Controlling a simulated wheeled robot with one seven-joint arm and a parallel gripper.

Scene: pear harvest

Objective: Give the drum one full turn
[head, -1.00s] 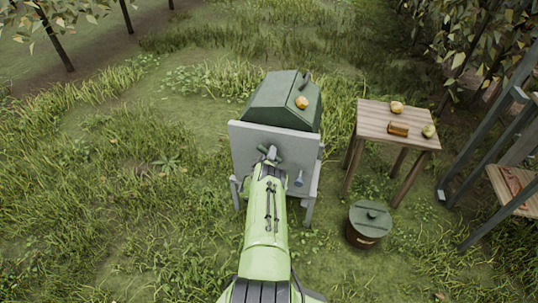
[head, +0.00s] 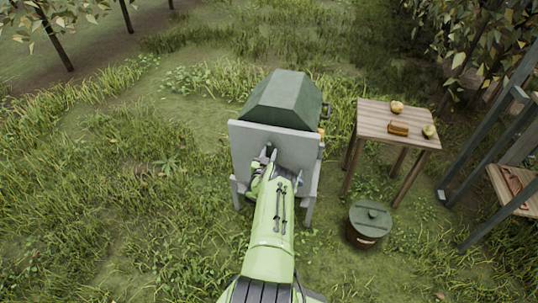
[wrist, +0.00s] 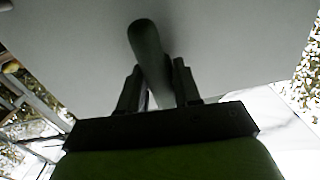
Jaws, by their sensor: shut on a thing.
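The drum (head: 285,98) is dark green and faceted, set behind an upright grey panel (head: 240,140) of its stand. A dark fitting (head: 326,109) and a small part of a yellow-orange thing (head: 321,130) show at the drum's right side. In the wrist view my gripper (wrist: 156,88) is shut on a rounded grey-green handle (wrist: 146,42) in front of the grey panel. In the head view my arm hides most of the handle and the fingertips. A blue-grey knob (head: 299,182) sticks out at the panel's lower right.
A wooden table (head: 375,118) to the right holds a yellow pear (head: 397,107), a brown block (head: 398,128) and a greenish pear (head: 429,131). A lidded bucket (head: 368,228) stands on the grass below it. A grey frame with a wooden shelf (head: 508,190) is at far right. Grass at left is open.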

